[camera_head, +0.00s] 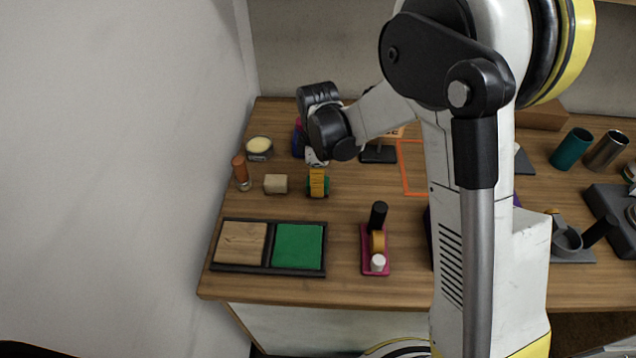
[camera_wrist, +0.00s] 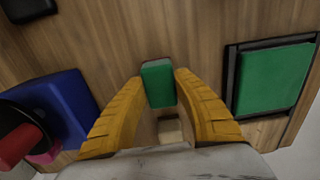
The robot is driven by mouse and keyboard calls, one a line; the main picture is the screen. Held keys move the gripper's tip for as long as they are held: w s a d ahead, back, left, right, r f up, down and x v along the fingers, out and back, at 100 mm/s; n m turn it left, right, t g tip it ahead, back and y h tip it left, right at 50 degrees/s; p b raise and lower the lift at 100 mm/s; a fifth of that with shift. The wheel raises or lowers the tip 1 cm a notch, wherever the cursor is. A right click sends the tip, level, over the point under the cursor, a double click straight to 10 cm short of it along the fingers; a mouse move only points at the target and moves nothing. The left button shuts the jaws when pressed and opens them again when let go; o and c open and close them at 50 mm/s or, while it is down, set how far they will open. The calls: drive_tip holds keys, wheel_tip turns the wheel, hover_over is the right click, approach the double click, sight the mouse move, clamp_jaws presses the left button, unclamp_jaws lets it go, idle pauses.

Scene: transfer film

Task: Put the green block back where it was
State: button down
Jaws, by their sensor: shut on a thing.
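The green block (camera_wrist: 158,82) is between the two yellow fingertips of my gripper (camera_wrist: 161,78) in the wrist view. In the head view my gripper (camera_head: 318,183) points down left of the middle of the table, and green edges of the block (camera_head: 326,187) show on both sides of the yellow finger. The gripper is shut on the block. I cannot tell whether the block touches the table. A dark tray (camera_head: 268,247) at the front left has a wooden square (camera_head: 240,243) and a green square (camera_head: 298,246); the green square also shows in the wrist view (camera_wrist: 272,80).
A pale wooden block (camera_head: 275,184) lies just left of my gripper. A tin (camera_head: 259,147) and an orange-brown cylinder (camera_head: 240,170) stand farther left. A pink stand (camera_head: 375,262) is in front, to the right. An orange outline (camera_head: 407,180) marks the table. My arm hides part of the right.

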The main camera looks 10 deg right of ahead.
drive_tip(key=shift+f, duration=0.2)
drive_tip(key=c, duration=1.1)
unclamp_jaws()
drive_tip(key=shift+o, duration=0.2)
wheel_tip(320, 180, up, 12)
drive_tip(key=p, duration=0.3)
drive_tip(key=s+d+r+m+t, duration=0.4)
drive_tip(key=s+d+r+m, duration=0.35)
drive_tip(key=s+r, duration=0.2)
drive_tip(key=s+d+r+m+t, duration=0.1)
drive_tip(key=s+d+m+t, duration=0.2)
drive_tip(key=s+m, duration=0.5)
drive_tip(key=shift+s+d, duration=0.3)
drive_tip(key=shift+s, duration=0.3)
